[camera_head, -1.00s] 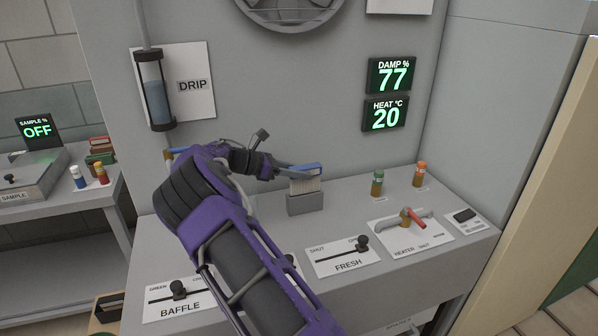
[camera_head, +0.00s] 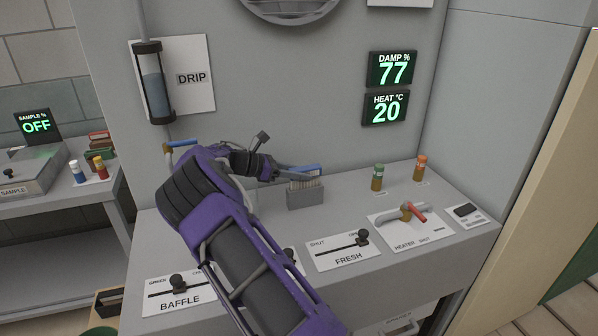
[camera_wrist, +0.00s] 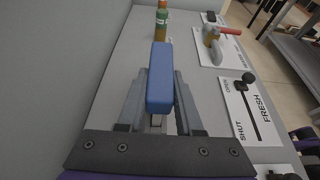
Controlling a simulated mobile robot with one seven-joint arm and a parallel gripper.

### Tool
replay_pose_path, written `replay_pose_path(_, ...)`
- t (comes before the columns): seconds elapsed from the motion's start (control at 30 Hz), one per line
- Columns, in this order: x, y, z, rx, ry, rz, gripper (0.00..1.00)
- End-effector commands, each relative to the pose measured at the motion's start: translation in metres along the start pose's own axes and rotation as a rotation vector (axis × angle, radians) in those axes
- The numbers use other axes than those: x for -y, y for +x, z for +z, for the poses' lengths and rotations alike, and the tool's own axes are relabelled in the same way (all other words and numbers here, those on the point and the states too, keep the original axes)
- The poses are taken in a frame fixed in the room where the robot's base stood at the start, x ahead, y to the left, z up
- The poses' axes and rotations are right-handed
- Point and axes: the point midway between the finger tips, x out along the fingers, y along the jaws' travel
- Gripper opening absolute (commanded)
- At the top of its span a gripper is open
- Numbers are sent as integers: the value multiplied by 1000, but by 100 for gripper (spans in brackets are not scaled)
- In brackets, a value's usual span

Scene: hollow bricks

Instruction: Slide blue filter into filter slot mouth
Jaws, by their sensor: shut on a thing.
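The blue filter has a blue top bar (camera_head: 309,168) and a pale pleated body. My gripper (camera_head: 290,172) is shut on the bar. The filter is upright at the grey filter slot block (camera_head: 305,198), its lower part hidden by the block's front wall. A strip of pleats shows above the block. In the wrist view the blue bar (camera_wrist: 160,78) lies between my two grey fingers (camera_wrist: 158,105). It hides most of the block there, so I cannot tell how deep the filter sits.
A green-capped vial (camera_head: 377,177) and an orange-capped vial (camera_head: 420,170) stand to the right on the bench. The FRESH slider (camera_head: 362,237) and the HEATER valve (camera_head: 407,212) are in front and right. The grey wall rises close behind the slot.

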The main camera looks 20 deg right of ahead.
Motion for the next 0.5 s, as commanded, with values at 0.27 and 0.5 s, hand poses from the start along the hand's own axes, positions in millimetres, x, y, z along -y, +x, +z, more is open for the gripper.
replay_pose_path(0.27, 0, 3, -7, 0, 1, 0, 0)
replay_pose_path(0.5, 0, 5, -12, 0, 1, 0, 0)
